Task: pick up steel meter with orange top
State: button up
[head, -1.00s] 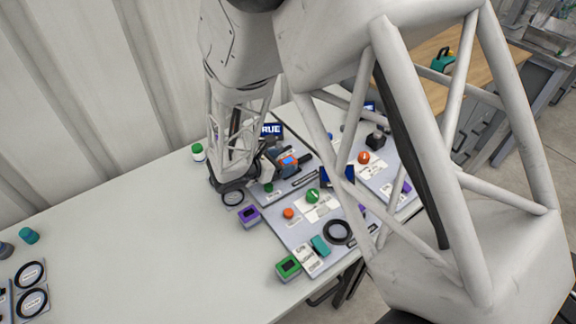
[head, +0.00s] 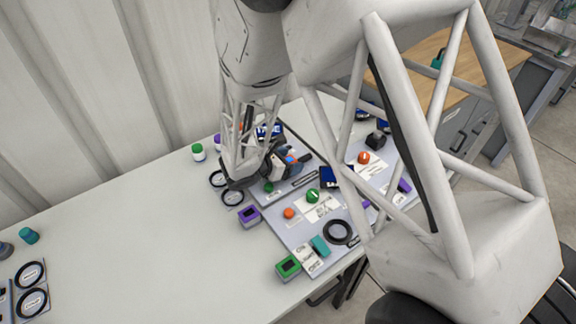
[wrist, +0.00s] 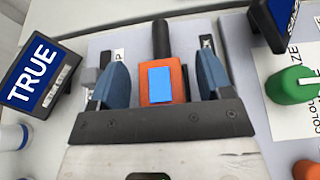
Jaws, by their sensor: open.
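The meter (wrist: 177,70) shows an orange top with a light blue screen and a dark rod at its far end. In the wrist view it lies between the two blue-grey fingers of my gripper (wrist: 162,62). The gripper is open, with a gap visible on each side of the meter. In the head view my gripper (head: 280,166) is over the panel, and its fingers and wrist partly hide the meter (head: 291,157). The meter's lower body is hidden.
The grey panel (head: 285,230) holds a green knob (head: 313,195), an orange button (head: 289,213) and a black ring (head: 338,232). A TRUE sign (wrist: 38,80) stands close left of the gripper.

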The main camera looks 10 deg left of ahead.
jog(key=c, duration=1.1)
jog(key=shift+c, duration=0.2)
jog(key=shift+r, duration=0.1)
jog(key=shift+r, duration=0.7)
jog(key=shift+s+d+r, duration=0.1)
jog(key=shift+s+r, duration=0.15)
jog(key=shift+r, duration=0.3)
jog(key=shift+s+d+r, duration=0.1)
jog(key=shift+s+r, duration=0.15)
jog(key=shift+r, duration=0.25)
jog(key=s+d, duration=0.2)
jog(key=s, duration=0.2)
jog(key=s+d+r, duration=0.1)
jog(key=s+d, duration=0.1)
jog(key=s, duration=0.3)
jog(key=s+d, duration=0.2)
jog(key=s, duration=0.2)
jog(key=shift+s+d+r, duration=0.1)
jog(key=shift+s+r, duration=0.1)
jog(key=shift+r, duration=0.1)
